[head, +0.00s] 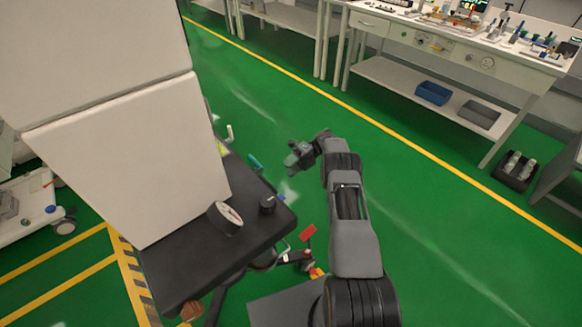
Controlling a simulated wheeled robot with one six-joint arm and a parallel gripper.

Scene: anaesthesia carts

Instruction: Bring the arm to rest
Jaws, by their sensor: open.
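My arm (352,235) rises from the bottom of the head view and bends to the left at its upper end. My gripper (291,160) is at the end of the arm, over the green floor, to the right of the cart. It is open, and I see nothing held between its fingers, though it is small in the picture. It looks apart from the cart.
A cart with white panels (130,160) and a black shelf (180,270) stands close on the left. A workbench (450,45) stands at the back right. Green floor (440,225) lies clear on the right.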

